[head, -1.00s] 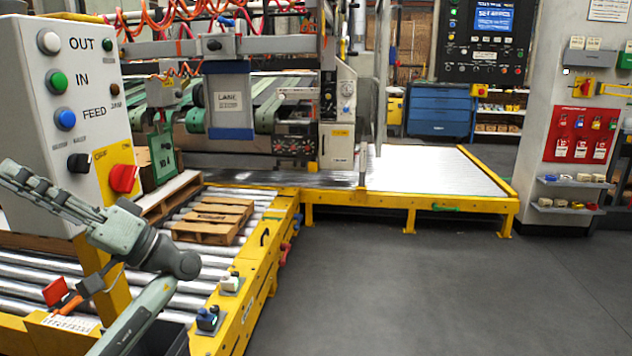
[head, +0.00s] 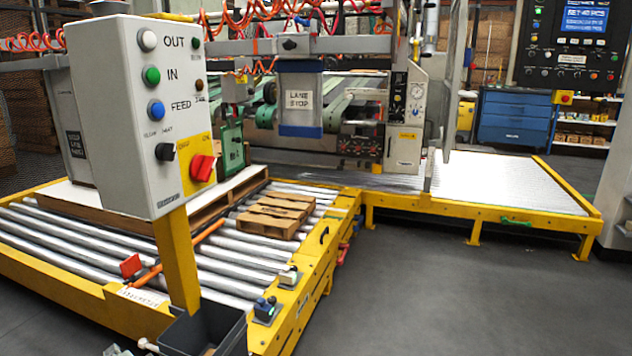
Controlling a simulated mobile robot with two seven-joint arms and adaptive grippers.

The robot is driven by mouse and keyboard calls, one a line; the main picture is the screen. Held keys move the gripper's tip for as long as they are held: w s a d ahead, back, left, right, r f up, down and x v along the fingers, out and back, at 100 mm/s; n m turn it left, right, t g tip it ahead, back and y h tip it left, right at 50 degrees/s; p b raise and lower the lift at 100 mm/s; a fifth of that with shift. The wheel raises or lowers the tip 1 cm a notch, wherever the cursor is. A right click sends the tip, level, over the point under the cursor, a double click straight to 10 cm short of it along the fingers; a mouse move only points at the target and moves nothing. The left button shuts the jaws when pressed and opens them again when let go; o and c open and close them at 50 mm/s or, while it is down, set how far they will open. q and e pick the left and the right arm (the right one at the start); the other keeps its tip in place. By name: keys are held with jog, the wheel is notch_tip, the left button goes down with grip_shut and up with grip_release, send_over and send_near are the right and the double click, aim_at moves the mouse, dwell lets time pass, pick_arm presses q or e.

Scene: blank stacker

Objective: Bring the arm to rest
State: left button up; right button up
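A small grey-green piece (head: 116,351) shows at the bottom edge, left of the dark bin. It looks like part of my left arm or gripper, and almost all of it is cut off by the frame. It is below the control box and in front of the roller conveyor. I cannot tell whether its fingers are open or shut. My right gripper is not in view.
A control box (head: 130,90) with a red switch stands on a yellow post at the left. A dark bin (head: 237,335) is below it. The roller conveyor (head: 60,240) carries a wooden pallet (head: 268,218). Grey floor (head: 450,290) is clear at the right.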

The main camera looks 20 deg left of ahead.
pick_arm(q)
jog(key=s+d+f+n+g+h, duration=0.1)
jog(key=s+d+f+h, duration=0.2)
jog(key=d, duration=0.3)
jog(key=s+d+f+g+h+p, duration=0.1)
jog(key=s+d+f+h, duration=0.25)
jog(key=d, duration=0.25)
jog(key=s+d+f+n+h, duration=0.1)
jog(key=s+d+f+h, duration=0.15)
jog(key=d+f, duration=0.2)
notch_tip(320, 180, down, 9)
jog(key=g+p, duration=0.1)
jog(key=p, duration=0.2)
jog(key=shift+w+d+r, duration=0.15)
jog(key=shift+w+d, duration=0.25)
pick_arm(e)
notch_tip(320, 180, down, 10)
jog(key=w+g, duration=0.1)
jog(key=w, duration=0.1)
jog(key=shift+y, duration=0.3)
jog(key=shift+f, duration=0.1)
